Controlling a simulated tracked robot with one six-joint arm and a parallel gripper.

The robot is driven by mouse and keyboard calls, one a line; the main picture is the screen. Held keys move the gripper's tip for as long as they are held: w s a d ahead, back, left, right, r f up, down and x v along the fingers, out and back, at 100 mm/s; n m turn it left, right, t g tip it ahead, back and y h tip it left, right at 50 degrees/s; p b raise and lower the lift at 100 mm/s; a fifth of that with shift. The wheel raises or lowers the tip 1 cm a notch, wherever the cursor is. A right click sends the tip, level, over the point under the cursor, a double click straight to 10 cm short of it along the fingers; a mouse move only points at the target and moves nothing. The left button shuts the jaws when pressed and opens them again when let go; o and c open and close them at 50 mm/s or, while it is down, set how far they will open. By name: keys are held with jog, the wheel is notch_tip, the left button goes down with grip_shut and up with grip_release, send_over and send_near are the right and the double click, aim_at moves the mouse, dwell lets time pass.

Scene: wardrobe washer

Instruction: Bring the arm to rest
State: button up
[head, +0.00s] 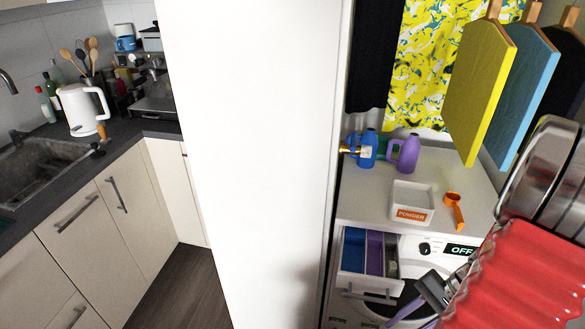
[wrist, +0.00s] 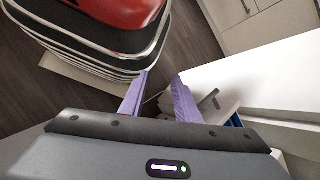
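My gripper (head: 408,314) is low in the head view, in front of the washing machine (head: 424,249) and just right of its open detergent drawer (head: 367,292). In the wrist view its two purple fingers (wrist: 160,88) stand apart with nothing between them, so it is open and empty. My red arm covers the lower right of the head view and hides part of the washer. The drawer has blue and purple compartments; what they hold cannot be made out.
On the washer's top stand a blue bottle (head: 367,149), a purple bottle (head: 406,154), a white powder box (head: 412,198) and an orange scoop (head: 453,209). Coloured boards (head: 479,85) hang above. A white panel (head: 255,150) separates the kitchen counter (head: 125,133). Dark floor (head: 185,290) is clear.

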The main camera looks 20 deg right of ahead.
jog(key=w+a+r+n+h, duration=0.4)
jog(key=r, duration=0.3)
jog(key=w+a+r+n+h, duration=0.3)
jog(key=w+a+r+n, duration=0.15)
jog(key=r, duration=0.25)
jog(key=a+r+n+t, duration=0.2)
jog(key=a+r, duration=0.2)
jog(key=a, duration=0.3)
jog(key=a+r+n+t, duration=0.2)
jog(key=a+r+n, duration=0.1)
jog(key=a+r, duration=0.2)
jog(key=shift+w+a+r+n, duration=0.3)
jog(key=shift+w+a+n, duration=0.05)
jog(key=shift+a, duration=0.8)
jog(key=shift+d, duration=0.1)
